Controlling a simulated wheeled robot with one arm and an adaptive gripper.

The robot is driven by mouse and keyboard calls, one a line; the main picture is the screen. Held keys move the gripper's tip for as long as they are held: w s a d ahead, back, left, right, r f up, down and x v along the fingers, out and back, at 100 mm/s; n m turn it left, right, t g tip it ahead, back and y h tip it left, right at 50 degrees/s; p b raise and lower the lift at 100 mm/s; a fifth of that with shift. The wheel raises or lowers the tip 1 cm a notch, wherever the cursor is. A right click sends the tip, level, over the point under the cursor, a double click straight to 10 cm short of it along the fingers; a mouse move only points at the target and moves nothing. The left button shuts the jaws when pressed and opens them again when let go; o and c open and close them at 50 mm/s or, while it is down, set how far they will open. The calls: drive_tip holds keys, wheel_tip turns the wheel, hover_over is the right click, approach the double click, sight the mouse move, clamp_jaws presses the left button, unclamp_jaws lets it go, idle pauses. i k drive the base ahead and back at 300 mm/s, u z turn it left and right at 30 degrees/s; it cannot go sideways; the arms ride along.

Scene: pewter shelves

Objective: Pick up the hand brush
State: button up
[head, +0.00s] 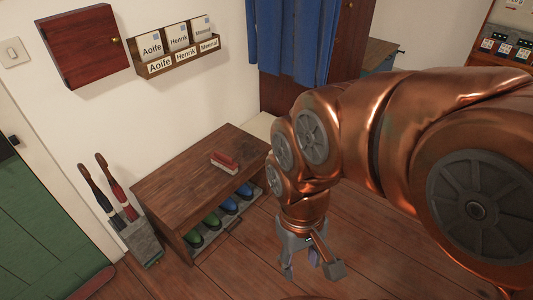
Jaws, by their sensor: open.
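The hand brush (226,158) has a red back and pale bristles. It lies bristles down on top of the brown wooden bench (182,168), near the bench's right part. My gripper (311,270) hangs below my copper-coloured arm, to the right of the bench and lower in the picture. Its fingers are apart, with nothing seen between them. It is well apart from the brush. My arm does not cover the brush.
Under the bench are green and blue shoes (228,206). A stand (142,242) with umbrellas is left of the bench. Above hang a red cabinet (82,45) and a letter rack (180,60). A green door (38,225) is at left. The bench top around the brush is clear.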

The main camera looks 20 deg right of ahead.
sight(222, 161)
drive_tip(key=u, duration=0.2)
drive_tip(key=i, duration=1.2)
drive_tip(key=u, duration=0.25)
